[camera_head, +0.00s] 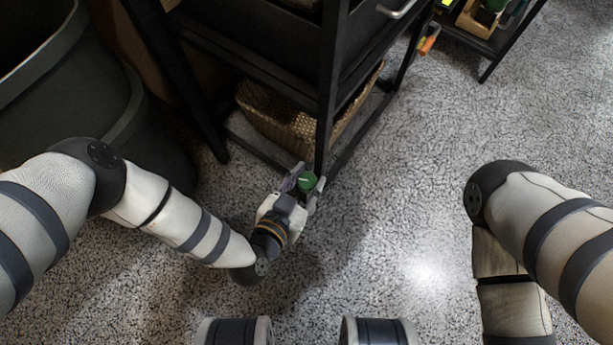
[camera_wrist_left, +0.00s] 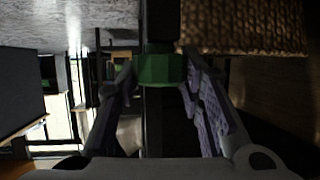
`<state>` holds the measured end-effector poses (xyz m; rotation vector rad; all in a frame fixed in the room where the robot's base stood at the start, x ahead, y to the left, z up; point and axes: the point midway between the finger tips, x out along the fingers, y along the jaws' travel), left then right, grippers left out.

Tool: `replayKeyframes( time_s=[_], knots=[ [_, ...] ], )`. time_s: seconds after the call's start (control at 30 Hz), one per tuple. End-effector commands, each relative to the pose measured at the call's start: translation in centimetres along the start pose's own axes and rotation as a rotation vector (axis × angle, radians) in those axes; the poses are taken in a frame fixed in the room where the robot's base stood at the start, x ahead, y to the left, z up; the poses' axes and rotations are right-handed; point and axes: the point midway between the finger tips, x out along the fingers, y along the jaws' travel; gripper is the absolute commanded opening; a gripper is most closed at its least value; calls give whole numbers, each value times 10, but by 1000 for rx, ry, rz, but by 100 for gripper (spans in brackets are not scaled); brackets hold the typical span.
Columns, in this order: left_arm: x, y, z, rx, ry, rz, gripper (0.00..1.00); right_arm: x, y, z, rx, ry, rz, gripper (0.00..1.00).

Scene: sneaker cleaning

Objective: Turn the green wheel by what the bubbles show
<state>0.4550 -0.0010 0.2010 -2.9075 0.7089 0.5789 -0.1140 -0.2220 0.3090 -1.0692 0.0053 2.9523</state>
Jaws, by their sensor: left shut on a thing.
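The green wheel (camera_head: 308,182) is low at the foot of the black rack's near leg, a little above the speckled floor. My left gripper (camera_head: 306,187) is shut on it, with one finger on each side. In the left wrist view the wheel (camera_wrist_left: 160,69) is a dark green, faceted knob around the bottom of the leg, between the fingers of the left gripper (camera_wrist_left: 158,82). No bubbles can be made out in either view. My right arm is at the right of the head view, and its gripper is out of the picture.
The black rack (camera_head: 328,85) stands over the wheel, with a woven basket (camera_head: 275,120) on its low shelf. Dark bins (camera_head: 45,75) are at the left. A second dark stand (camera_head: 488,45) is at the top right. The floor (camera_head: 420,170) to the right is clear.

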Motion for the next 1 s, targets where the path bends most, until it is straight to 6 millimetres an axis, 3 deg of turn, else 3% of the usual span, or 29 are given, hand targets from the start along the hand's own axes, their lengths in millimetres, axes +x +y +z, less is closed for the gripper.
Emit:
replayKeyframes(
  time_s=[0.7,0.73,0.8,1.0],
  knots=[
    [2,0,-2,-37,5,-86,7,-4,0,2,2,10,0,40],
    [2,0,-2,-37,5,-86,37,-4,0,2,2,10,0,40],
    [2,0,-2,-37,5,-86,53,-4,0,2,2,10,0,40],
    [1,0,-1,-36,3,-85,55,-4,0,2,2,10,0,40]
  ],
)
